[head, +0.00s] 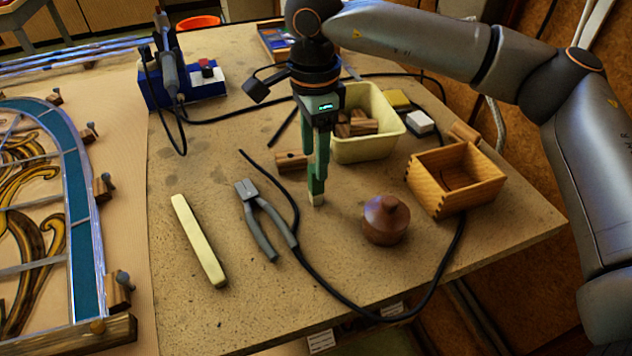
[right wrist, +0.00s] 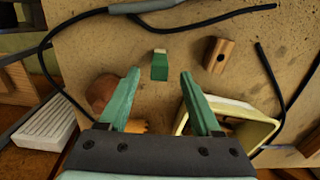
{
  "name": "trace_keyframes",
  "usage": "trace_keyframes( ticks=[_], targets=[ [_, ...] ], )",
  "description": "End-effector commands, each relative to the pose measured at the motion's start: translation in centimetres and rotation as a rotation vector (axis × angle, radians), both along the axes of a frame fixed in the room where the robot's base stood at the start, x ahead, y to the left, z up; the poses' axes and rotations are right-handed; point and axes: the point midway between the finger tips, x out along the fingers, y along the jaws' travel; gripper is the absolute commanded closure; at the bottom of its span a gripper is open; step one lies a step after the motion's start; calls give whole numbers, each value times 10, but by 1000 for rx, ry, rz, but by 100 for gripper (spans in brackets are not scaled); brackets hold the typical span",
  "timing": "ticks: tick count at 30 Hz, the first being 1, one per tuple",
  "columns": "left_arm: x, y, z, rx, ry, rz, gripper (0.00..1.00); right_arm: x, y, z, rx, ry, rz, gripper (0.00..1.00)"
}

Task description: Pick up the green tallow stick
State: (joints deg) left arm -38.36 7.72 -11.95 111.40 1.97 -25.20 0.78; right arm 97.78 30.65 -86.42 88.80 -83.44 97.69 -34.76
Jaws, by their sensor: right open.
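The green tallow stick (right wrist: 160,66) is a short green piece with a pale cream end, seen in the right wrist view just beyond and between my fingertips. In the head view its cream end (head: 317,199) shows at the worktop below my fingers; its green part is hard to separate from them. I cannot tell if it stands or lies. My right gripper (head: 316,176) points down over it, with its green fingers apart and empty; it also shows in the right wrist view (right wrist: 160,76). My left gripper is not in view.
A pale yellow stick (head: 200,240) and pliers (head: 264,218) lie left. A brown lidded pot (head: 386,222) and wooden box (head: 470,190) stand right. A cream bin (head: 378,146) with wood blocks is behind, a wooden block (right wrist: 217,54) close by. A black cable crosses the worktop.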

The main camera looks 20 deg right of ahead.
Motion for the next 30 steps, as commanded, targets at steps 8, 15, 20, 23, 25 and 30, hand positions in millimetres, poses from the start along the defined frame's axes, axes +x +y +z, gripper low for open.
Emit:
trace_keyframes(
  ticks=[8,15,20,23,25,30],
  targets=[
    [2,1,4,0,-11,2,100,-1,-3,-35,1,1,-1,35],
    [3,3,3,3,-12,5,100,-1,-3,-37,1,0,-1,35],
    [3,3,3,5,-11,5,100,-1,-3,-37,1,0,-1,52],
    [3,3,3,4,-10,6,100,-1,-3,-36,1,0,-1,63],
    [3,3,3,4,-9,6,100,-1,-2,-36,1,0,-1,71],
    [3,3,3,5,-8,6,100,-1,-2,-36,1,0,-1,90]
  ],
)
